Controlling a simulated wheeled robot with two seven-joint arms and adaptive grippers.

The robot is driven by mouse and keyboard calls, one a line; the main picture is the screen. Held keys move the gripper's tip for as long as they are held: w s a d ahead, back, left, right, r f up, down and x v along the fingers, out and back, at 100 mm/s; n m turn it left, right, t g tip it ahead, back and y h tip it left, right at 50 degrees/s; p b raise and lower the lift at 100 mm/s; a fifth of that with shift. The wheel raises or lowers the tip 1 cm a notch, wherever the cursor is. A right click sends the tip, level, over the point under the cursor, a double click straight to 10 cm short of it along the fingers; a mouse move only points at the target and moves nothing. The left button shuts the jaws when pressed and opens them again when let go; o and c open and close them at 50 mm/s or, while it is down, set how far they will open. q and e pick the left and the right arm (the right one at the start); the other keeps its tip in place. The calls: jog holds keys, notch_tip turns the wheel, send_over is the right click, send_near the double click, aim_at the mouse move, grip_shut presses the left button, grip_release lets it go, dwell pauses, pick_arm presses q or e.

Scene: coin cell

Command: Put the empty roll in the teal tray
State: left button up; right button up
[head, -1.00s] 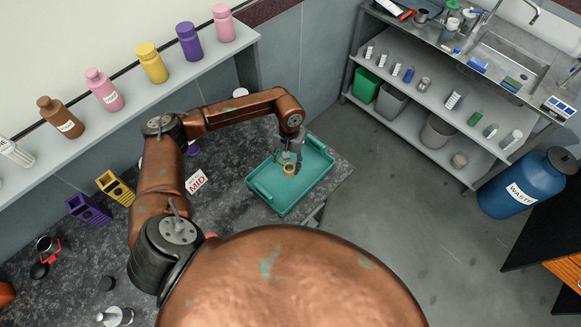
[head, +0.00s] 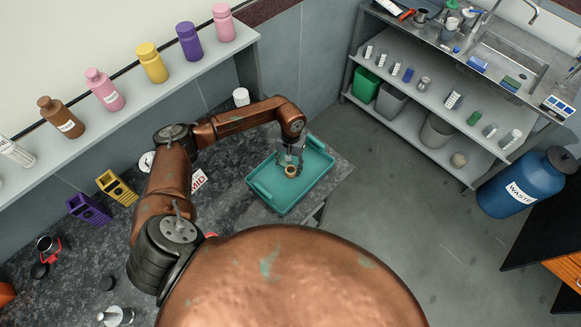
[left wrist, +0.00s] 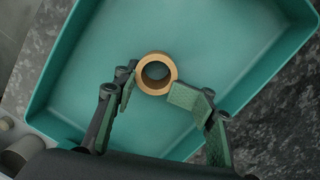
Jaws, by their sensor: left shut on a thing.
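The empty roll (head: 291,171) is a short tan-brown ring with an open middle. It is over the inside of the teal tray (head: 272,193), near its centre in the head view. My left gripper (head: 290,163) is shut on the roll, its fingers reaching down into the tray. In the left wrist view the roll (left wrist: 141,76) shows end-on between the green-padded fingertips (left wrist: 153,92), with the tray (left wrist: 232,50) beneath and around it. I cannot tell whether the roll touches the tray floor. My right gripper is not in view.
The tray sits at the right end of the dark speckled bench (head: 95,250). A yellow holder (head: 117,188) and a purple holder (head: 88,209) stand to its left. A shelf of bottles (head: 152,63) runs above. The blue waste bin (head: 520,185) stands far right.

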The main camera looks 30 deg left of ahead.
pick_arm(q)
jog(key=o, duration=1)
jog(key=shift+f, duration=0.1)
jog(key=shift+s, duration=0.1)
jog(key=r, duration=0.4)
jog(key=w+r, duration=0.1)
jog(key=r, duration=0.7)
jog(key=shift+w+a+r, duration=0.15)
jog(key=shift+w+a, duration=0.1)
jog(key=shift+w, duration=0.05)
